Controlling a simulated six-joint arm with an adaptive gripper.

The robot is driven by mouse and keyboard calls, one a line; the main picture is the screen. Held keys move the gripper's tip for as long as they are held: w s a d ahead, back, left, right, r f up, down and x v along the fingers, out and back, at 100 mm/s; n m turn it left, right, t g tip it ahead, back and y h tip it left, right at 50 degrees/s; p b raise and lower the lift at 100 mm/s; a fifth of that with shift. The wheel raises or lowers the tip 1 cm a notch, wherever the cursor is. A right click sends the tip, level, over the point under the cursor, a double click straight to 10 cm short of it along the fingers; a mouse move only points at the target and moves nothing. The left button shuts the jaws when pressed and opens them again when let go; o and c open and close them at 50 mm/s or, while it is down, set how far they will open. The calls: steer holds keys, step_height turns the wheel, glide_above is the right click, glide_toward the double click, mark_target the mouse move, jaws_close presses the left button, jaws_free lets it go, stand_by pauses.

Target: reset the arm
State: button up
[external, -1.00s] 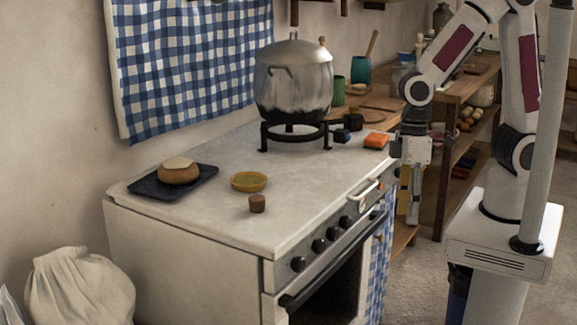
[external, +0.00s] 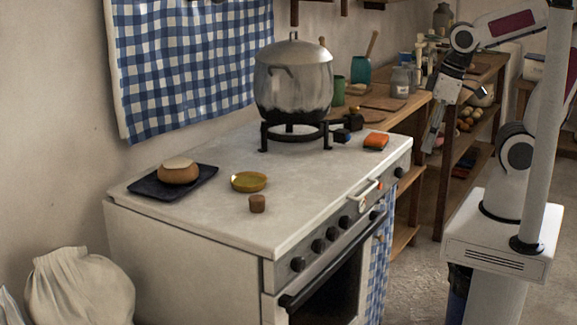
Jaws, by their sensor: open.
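My gripper (external: 432,140) hangs at the end of my raised arm, to the right of the stove and in front of the wooden shelf. It is open and I see nothing between its fingers. It is apart from the stove top (external: 225,215) and everything on it. My arm is folded up and back above my base at the right.
A wooden shelf (external: 485,80) holds jars behind.

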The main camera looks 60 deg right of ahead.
steer(key=d+r+m+t+h, duration=0.1)
steer(key=d+r+m+t, duration=0.1)
steer(key=d+r, duration=0.3)
steer(key=shift+d+m+t, duration=0.4)
steer(key=shift+d+m, duration=0.2)
steer(key=shift+d, duration=0.3)
